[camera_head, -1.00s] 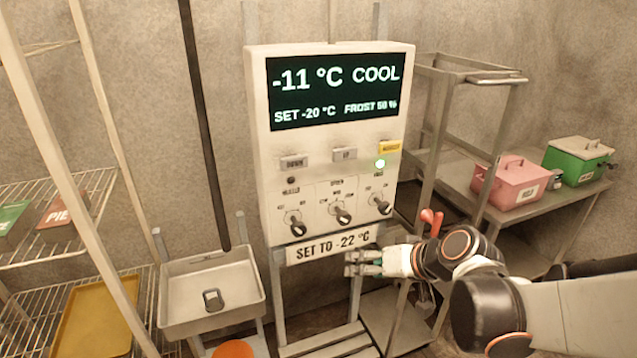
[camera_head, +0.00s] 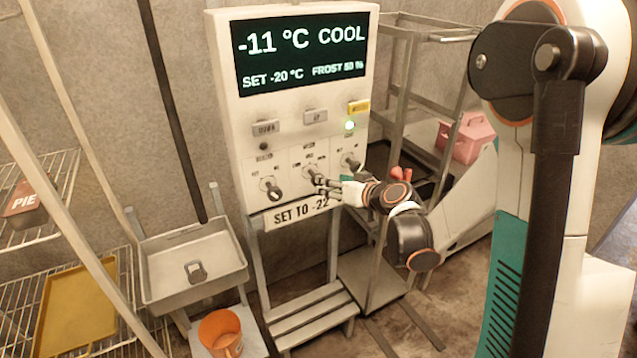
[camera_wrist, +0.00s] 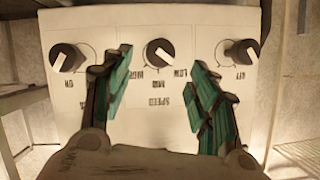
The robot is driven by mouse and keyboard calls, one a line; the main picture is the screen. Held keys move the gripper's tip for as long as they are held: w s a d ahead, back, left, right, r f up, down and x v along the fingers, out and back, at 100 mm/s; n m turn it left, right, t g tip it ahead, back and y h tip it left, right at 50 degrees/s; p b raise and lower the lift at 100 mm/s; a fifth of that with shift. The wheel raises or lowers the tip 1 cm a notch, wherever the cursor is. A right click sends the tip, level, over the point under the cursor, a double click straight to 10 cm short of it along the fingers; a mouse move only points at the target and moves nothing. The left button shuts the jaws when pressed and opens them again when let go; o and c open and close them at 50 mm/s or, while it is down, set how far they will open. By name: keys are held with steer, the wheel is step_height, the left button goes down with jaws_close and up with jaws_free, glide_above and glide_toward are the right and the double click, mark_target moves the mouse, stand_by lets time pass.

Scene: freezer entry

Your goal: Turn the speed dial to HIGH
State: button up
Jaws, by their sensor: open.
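The speed dial (camera_head: 314,177) is the middle of three black knobs low on the white control panel (camera_head: 225,130). In the wrist view the panel shows upside down; the speed dial (camera_wrist: 158,52) has a pale pointer, with LOW, MED and HIGH printed around it. I cannot tell its exact setting. My gripper (camera_head: 328,186) is at the panel face, beside the speed dial in the head view. In the wrist view my gripper (camera_wrist: 161,60) is open, its green-padded fingers on either side of the dial with gaps. Contact with the panel is unclear.
Another knob stands at each side, the left one (camera_head: 270,188) and the right one (camera_head: 350,161). A sign (camera_head: 290,213) hangs below. A metal basin (camera_head: 165,280) and an orange mug (camera_head: 222,333) are left.

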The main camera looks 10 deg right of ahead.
steer(key=b+x, duration=0.1)
steer(key=x, duration=0.7)
steer(key=shift+s, duration=0.1)
steer(key=c, duration=1.1)
